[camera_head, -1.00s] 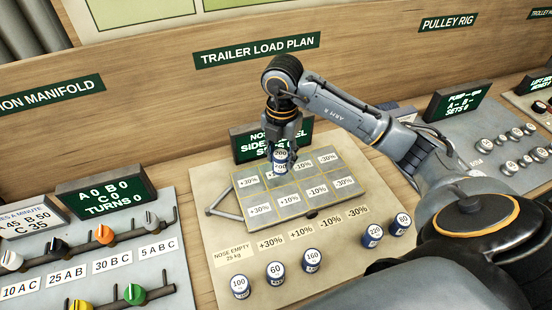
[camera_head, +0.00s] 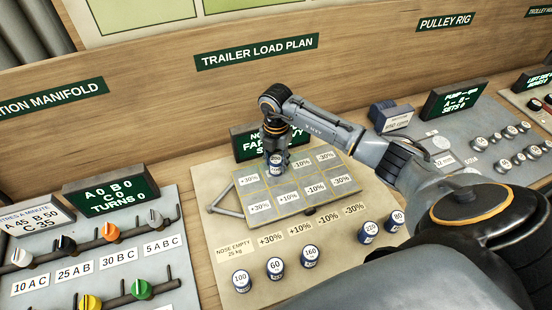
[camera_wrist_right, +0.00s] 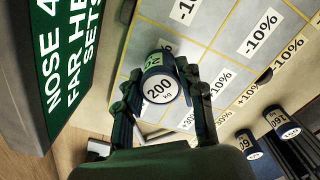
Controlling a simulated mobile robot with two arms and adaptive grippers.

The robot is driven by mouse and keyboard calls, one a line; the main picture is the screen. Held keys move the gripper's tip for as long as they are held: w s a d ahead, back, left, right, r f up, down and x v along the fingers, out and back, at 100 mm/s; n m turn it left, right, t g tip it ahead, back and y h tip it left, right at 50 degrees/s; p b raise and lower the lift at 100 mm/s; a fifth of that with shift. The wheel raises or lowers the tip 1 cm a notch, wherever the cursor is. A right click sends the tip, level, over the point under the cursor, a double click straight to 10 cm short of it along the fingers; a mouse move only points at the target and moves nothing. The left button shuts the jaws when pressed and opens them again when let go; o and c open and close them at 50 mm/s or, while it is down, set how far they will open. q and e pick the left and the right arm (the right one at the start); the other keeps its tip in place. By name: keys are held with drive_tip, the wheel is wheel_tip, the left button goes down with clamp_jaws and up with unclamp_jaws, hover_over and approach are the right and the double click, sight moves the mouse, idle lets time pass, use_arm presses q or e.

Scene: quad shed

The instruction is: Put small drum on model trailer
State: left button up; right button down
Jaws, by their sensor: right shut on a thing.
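The small drum (camera_head: 275,161), blue and white and marked 200 kg, is between the fingers of my right gripper (camera_head: 276,150). The wrist view shows the drum (camera_wrist_right: 160,90) with a gripper finger on each side. The model trailer (camera_head: 318,199) is a flat grey bed with a yellow grid and percentage labels. Its V-shaped hitch points left. The drum is at the bed's far edge, over or on the second far cell from the left; I cannot tell whether its base touches. My left gripper is not in view.
Several other drums stand on the board in front of the trailer, such as the 100 drum (camera_head: 241,281) and the 160 drum (camera_head: 310,257). A green display (camera_head: 250,143) stands close behind the gripper. The other trailer cells are bare.

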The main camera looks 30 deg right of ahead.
sight(276, 159)
drive_tip(key=shift+f, duration=0.1)
drive_tip(key=c, duration=0.8)
unclamp_jaws()
drive_tip(key=shift+r, duration=0.2)
drive_tip(key=shift+w+r, duration=0.1)
drive_tip(key=shift+r, duration=0.25)
wheel_tip(276, 159, up, 11)
drive_tip(key=b, duration=0.2)
drive_tip(key=shift+r+b, duration=0.1)
drive_tip(key=shift+b, duration=0.25)
